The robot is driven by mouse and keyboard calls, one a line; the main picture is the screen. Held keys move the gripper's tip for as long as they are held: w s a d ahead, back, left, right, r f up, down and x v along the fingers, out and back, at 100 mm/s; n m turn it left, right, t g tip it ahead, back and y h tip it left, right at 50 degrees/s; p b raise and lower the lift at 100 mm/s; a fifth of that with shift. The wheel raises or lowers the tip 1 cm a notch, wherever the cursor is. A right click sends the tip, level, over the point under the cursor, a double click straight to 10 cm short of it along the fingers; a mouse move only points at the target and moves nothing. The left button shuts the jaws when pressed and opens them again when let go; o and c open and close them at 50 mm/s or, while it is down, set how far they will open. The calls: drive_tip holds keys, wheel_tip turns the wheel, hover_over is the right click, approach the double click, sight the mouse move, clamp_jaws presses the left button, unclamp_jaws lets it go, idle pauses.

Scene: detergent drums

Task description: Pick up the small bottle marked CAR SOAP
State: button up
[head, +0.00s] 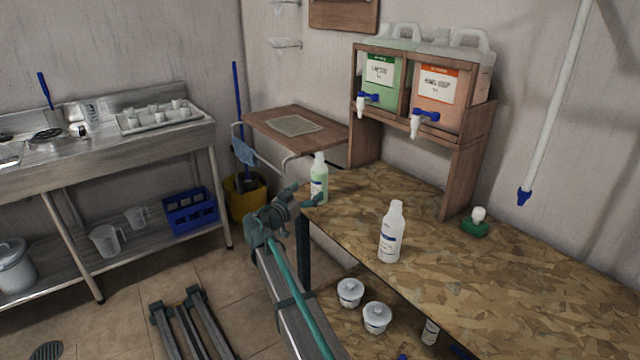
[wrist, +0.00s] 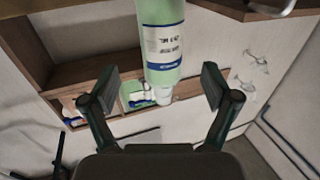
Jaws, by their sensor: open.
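A small bottle with pale green liquid and a white cap (head: 319,172) stands upright at the left end of the chipboard bench. My gripper (head: 312,198) is open at this bottle. In the wrist view the bottle (wrist: 163,35) appears upside down, between and beyond the open fingers (wrist: 160,88), with a gap on both sides. Its white label with a blue band is too blurred to read. A second small bottle, white with a blue-marked label (head: 391,235), stands upright nearer the bench's front edge; its label is also unreadable.
A wooden rack holds a green drum (head: 378,85) and an orange drum (head: 440,95) with blue taps over the bench (head: 490,275). A green-based brush (head: 476,224) lies at the right. The bench's middle is clear.

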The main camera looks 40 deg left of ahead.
sight(314, 186)
drive_tip(key=w, duration=0.4)
drive_tip(key=w+a, duration=0.1)
drive_tip(key=w, duration=0.2)
drive_tip(key=shift+w+f+p, duration=0.1)
drive_tip(key=shift+p, duration=0.3)
drive_tip(key=c, duration=1.5)
